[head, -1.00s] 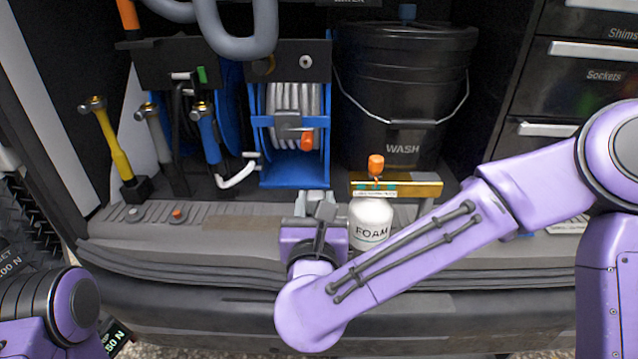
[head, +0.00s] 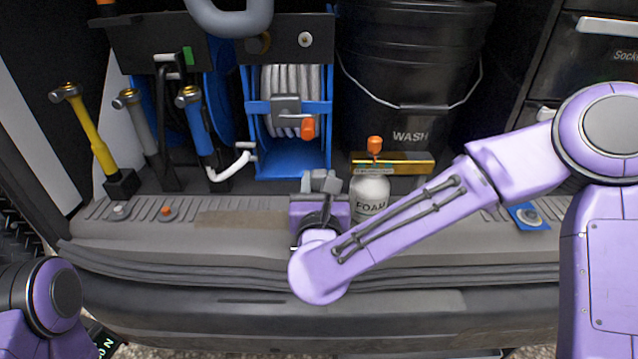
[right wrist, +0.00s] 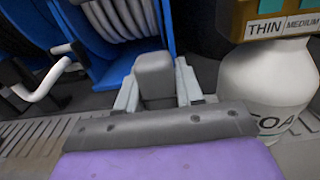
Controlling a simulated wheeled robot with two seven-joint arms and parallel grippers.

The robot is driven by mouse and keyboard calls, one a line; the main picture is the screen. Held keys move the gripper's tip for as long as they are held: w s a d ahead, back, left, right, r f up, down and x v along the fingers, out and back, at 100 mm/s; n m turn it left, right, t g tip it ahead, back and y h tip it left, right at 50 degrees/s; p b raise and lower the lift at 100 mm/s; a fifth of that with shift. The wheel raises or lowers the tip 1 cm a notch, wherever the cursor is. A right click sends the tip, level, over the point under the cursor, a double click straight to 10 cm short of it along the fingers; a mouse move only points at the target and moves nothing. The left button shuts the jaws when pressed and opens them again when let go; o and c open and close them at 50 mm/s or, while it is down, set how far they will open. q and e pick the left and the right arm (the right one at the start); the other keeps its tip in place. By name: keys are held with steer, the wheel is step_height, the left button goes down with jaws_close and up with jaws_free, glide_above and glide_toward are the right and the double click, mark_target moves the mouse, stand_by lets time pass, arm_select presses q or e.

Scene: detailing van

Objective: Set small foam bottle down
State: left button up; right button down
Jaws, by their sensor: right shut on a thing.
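The foam bottle (head: 370,192), white with an orange top and a FOAM label, stands upright on the van's grey sill. It also shows at the right of the right wrist view (right wrist: 268,85). My right gripper (head: 320,182) is just left of the bottle, and the bottle is not between its fingers. In the right wrist view, the fingers (right wrist: 157,88) are closed on a grey rounded block (right wrist: 155,75). My arm covers part of the bottle's lower right side. My left gripper is out of view; only part of that arm shows at lower left.
A gold box (head: 410,163) marked THIN and MEDIUM is at the bottle's neck. A black WASH bucket (head: 412,70) and a blue hose reel (head: 292,160) stand behind.

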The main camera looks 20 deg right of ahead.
steer(key=c, duration=0.7)
jaws_free()
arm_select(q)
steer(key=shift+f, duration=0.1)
arm_select(e)
steer(key=shift+r+p, duration=0.25)
steer(key=shift+p, duration=0.1)
arm_select(q)
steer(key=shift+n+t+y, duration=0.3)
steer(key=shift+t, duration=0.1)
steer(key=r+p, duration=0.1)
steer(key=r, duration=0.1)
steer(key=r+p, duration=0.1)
steer(key=p, duration=0.1)
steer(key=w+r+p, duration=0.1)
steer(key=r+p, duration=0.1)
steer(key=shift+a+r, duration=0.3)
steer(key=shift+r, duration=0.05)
arm_select(e)
steer(key=v, duration=1.2)
steer(key=shift+f, duration=0.1)
